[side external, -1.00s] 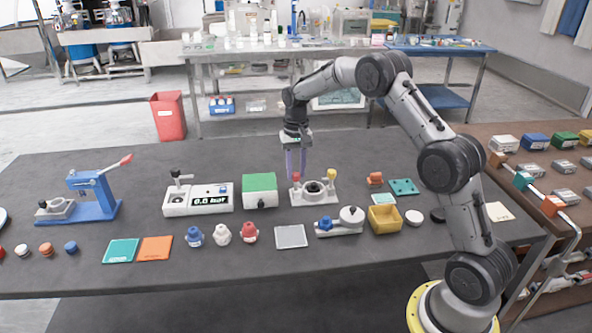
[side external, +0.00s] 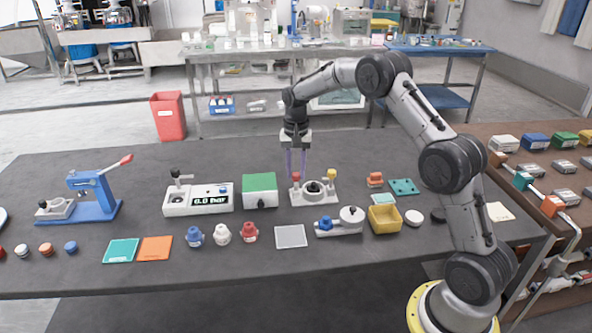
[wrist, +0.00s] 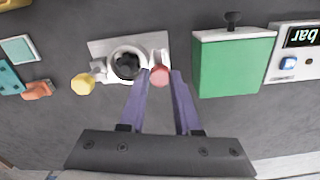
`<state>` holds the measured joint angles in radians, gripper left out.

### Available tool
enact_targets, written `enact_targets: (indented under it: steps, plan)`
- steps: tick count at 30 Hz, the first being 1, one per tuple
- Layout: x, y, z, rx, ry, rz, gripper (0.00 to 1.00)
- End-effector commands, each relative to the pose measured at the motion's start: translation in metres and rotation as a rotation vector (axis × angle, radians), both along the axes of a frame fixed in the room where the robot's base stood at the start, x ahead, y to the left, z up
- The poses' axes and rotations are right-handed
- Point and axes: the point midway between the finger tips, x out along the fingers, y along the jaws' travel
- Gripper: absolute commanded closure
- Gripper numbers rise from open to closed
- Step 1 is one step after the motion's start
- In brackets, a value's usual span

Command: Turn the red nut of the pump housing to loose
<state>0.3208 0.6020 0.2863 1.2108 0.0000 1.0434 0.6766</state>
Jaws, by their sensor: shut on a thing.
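The pump housing (side external: 324,199) is a white block with a dark round opening, standing on the dark table near its middle. Its red nut (side external: 296,177) is at the left end and a yellow nut (side external: 332,174) at the right end. My gripper (side external: 296,175) points down over the left end, its purple fingers shut on the red nut. In the wrist view the red nut (wrist: 160,76) sits between the fingertips (wrist: 161,73), with the housing plate (wrist: 101,47) beyond. The yellow nut (wrist: 83,85) is at the left there. The nut's thread is hidden.
A green-topped box (side external: 260,184) stands close left of the housing, beside a pressure gauge unit (side external: 198,200). An orange part (side external: 375,179) and a teal plate (side external: 404,187) lie right.

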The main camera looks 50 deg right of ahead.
Motion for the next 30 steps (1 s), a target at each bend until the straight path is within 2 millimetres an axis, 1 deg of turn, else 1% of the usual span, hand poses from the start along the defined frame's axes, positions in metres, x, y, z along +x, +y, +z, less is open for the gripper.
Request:
enact_targets:
  steps: [2,3,7,8,16,20,23,30]
  plan:
    - [0.001,-0.001,0.002,-0.001,-0.003,-0.002,1.0]
    - [0.001,-0.001,0.002,-0.001,-0.003,-0.002,0.65]
    - [0.0,-0.001,0.001,-0.001,-0.003,-0.001,0.41]
    - [0.0,0.0,0.001,-0.001,-0.003,-0.001,0.38]
    - [0.0,0.0,0.001,0.0,-0.001,0.0,0.38]
    - [0.001,0.0,0.008,-0.001,-0.003,0.0,0.38]
    - [0.001,-0.001,0.023,-0.002,-0.006,0.0,0.38]
    - [0.001,-0.001,0.074,-0.002,-0.006,0.0,0.38]
